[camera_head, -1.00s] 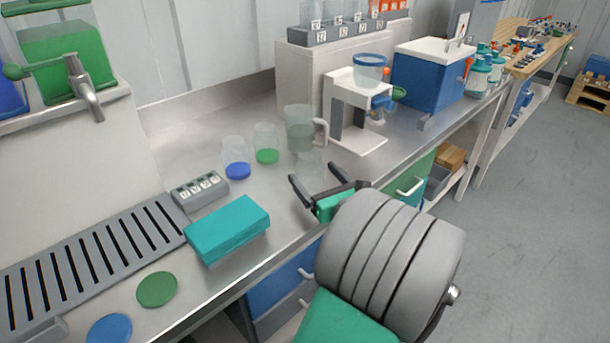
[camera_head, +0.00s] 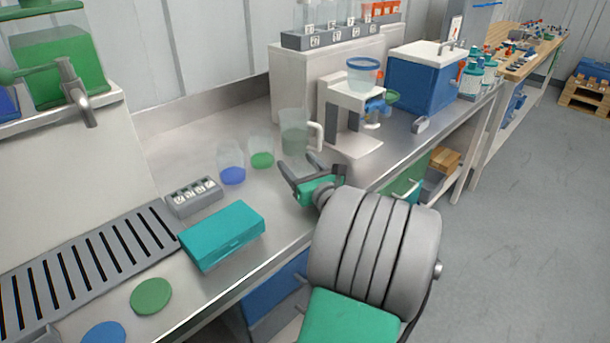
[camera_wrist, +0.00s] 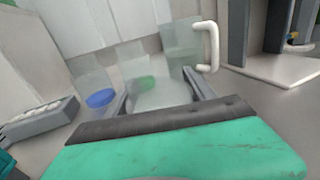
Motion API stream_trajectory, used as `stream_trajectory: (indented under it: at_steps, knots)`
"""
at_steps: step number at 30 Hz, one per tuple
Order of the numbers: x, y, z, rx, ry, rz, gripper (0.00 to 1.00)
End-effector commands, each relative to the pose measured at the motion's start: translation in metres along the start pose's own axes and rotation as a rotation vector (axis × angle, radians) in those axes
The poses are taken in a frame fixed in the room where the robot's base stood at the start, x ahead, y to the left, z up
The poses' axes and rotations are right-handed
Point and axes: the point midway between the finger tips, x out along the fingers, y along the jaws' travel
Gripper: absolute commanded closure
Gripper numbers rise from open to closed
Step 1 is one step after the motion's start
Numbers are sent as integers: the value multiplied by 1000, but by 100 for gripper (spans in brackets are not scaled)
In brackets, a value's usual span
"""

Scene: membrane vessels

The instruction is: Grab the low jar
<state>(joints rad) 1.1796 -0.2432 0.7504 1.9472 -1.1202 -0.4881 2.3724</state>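The low jar is clear and hard to make out. In the wrist view a pale, see-through low jar (camera_wrist: 160,95) shows between the two fingers of my gripper (camera_wrist: 156,88). The fingers stand apart on its left and right; I cannot tell whether they touch it. In the head view my gripper (camera_head: 298,163) is open over the front part of the metal counter, and the jar there is mostly lost between the fingers.
Behind stand a cup with blue contents (camera_head: 232,174), a cup with green contents (camera_head: 262,158) and a handled pitcher (camera_head: 294,132). A teal box (camera_head: 222,234) and a grey labelled block (camera_head: 192,197) are left. A white stand (camera_head: 350,125) is right.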

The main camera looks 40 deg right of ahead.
Motion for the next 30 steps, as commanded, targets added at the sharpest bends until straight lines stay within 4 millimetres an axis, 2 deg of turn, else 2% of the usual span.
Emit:
stream_trajectory:
  at_steps: [2,13,23,26,29,30]
  knots:
    - [0,0,0,0,0,0,46]
    - [0,0,0,0,0,0,76]
    - [0,0,6,-2,-1,0,77]
    - [0,0,18,-2,-3,1,77]
    - [0,0,39,-4,-3,2,77]
    - [-8,-5,46,-3,-3,-4,77]
